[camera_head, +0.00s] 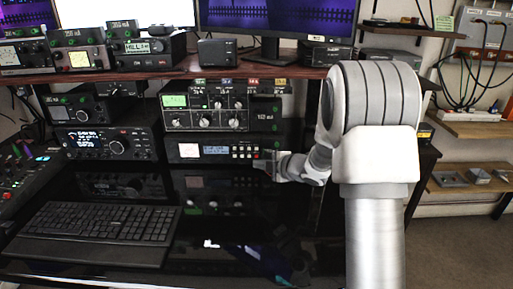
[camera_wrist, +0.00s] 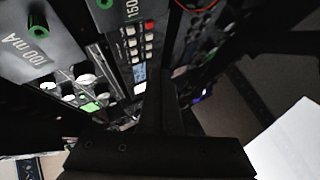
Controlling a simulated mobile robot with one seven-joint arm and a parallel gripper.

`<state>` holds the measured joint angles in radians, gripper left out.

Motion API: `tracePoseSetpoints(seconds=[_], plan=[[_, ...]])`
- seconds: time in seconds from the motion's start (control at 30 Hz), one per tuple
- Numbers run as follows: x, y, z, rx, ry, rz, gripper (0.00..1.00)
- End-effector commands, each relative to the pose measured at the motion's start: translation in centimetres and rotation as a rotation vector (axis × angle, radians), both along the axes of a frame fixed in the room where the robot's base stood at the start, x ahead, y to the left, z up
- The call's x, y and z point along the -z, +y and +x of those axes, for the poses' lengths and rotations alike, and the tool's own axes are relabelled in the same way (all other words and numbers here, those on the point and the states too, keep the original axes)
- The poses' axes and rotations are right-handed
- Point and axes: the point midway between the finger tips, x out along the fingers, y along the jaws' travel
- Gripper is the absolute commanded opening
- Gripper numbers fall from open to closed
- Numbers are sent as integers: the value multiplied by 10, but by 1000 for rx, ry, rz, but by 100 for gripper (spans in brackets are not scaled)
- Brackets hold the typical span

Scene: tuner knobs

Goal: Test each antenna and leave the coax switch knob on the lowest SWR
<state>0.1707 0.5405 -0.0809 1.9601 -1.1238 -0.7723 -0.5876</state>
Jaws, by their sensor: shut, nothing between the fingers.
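A stacked unit with several round knobs (camera_head: 205,122) and a lit green display (camera_head: 174,101) stands at the centre under the shelf. Below it is a unit with a pale meter (camera_head: 189,151), a small screen and a button block (camera_head: 242,152). The labels are too small to read, so I cannot tell which knob is the coax switch or read an SWR value. My gripper (camera_head: 264,165) is shut and empty, in front of the lower unit's right end. In the wrist view the dark gripper (camera_wrist: 168,100) points towards the panels; the buttons (camera_wrist: 140,45) and pale knobs (camera_wrist: 85,82) lie to its left.
A black keyboard (camera_head: 100,222) lies on the glossy dark desk at the left. More radios (camera_head: 107,143) stand left of the centre stack. The wooden shelf (camera_head: 150,74) above carries meters and monitors. The desk front at the centre is mostly clear.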

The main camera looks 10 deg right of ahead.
Motion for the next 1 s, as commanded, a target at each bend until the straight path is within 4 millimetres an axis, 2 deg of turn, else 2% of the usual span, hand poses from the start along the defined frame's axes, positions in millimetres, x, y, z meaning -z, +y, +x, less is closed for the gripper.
tracePoseSetpoints(seconds=[0.2, 0.4, 1.0], plan=[[-3, -6, 31, 0, 0, -1, 0], [-1, -9, 48, -2, 0, -1, 0], [0, -11, 54, 0, 0, -1, 0]])
